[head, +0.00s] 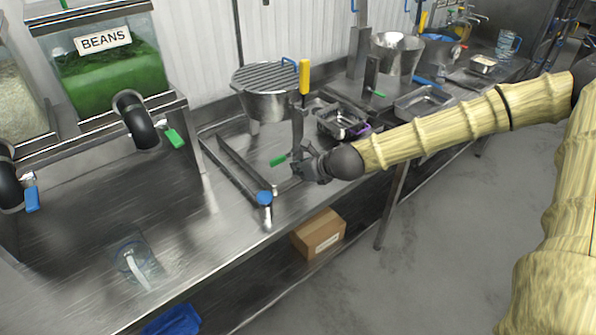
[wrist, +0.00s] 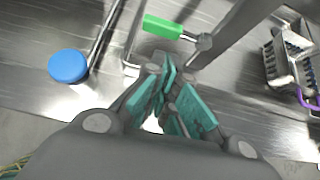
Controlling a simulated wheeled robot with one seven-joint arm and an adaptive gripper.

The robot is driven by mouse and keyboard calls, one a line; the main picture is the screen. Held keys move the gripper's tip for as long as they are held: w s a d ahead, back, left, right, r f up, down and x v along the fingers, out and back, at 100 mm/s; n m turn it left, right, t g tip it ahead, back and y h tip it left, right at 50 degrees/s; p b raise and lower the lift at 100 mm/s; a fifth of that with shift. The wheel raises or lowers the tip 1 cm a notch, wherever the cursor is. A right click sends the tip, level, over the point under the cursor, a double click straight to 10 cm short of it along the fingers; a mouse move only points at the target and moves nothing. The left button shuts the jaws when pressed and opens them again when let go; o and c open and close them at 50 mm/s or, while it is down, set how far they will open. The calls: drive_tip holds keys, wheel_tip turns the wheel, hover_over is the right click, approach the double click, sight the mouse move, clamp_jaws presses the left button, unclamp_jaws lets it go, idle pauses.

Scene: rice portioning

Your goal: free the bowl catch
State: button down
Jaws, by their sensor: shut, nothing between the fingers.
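A green-handled lever (head: 278,160) sits on the metal frame on the bench. In the wrist view the green handle (wrist: 163,26) lies just beyond my fingertips, on a metal pivot. I cannot tell for sure that this is the bowl catch. A blue round knob (head: 264,198) on a post stands at the frame's front end; it also shows at the left of the wrist view (wrist: 68,66). A steel bowl (head: 268,105) with a slatted top stands behind. My gripper (head: 300,166) is shut and empty beside the upright post; its teal finger pads (wrist: 168,95) show nothing between them.
A yellow-handled upright (head: 304,77) rises close behind my gripper. A steel tray with a purple handle (head: 343,122) is to the right. The BEANS bin (head: 108,68) and a clear jug (head: 134,258) are left. Open bench lies between jug and frame.

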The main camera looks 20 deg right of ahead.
sight(277, 161)
drive_tip(key=b+x, duration=0.2)
drive_tip(key=x, duration=0.6)
drive_tip(key=shift+f+b, duration=0.1)
drive_tip(key=shift+b, duration=0.3)
drive_tip(key=shift+a, duration=0.1)
